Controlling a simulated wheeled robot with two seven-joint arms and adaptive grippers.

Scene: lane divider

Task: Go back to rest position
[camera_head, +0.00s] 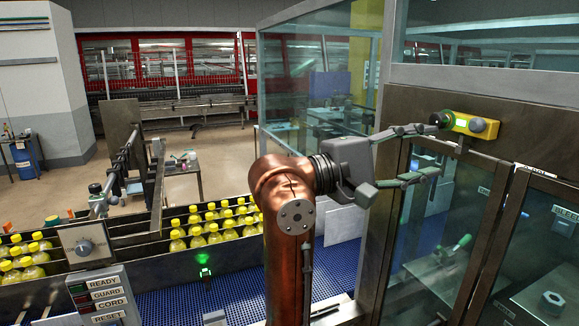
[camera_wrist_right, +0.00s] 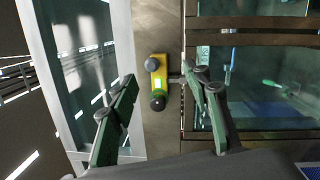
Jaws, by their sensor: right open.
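My right gripper (camera_head: 433,151) is open and empty, its two fingers spread apart in front of the glass-doored cabinet. A yellow control box (camera_head: 470,124) with a grey knob, a small lit panel and a dark round button is mounted on the cabinet frame. In the head view the upper fingertip overlaps the box's left end; I cannot tell whether they touch. In the right wrist view the yellow box (camera_wrist_right: 156,82) shows upright between the open fingers (camera_wrist_right: 160,80), with nothing gripped. My left gripper is not in view.
Glass cabinet doors (camera_head: 420,215) stand close behind and right of the gripper. Yellow-capped bottles (camera_head: 208,228) fill lanes on the left, beside a blue conveyor belt (camera_head: 190,303). A panel (camera_head: 104,296) reads READY, GUARD, CORD, RESET. A small green light (camera_head: 204,272) glows near the belt.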

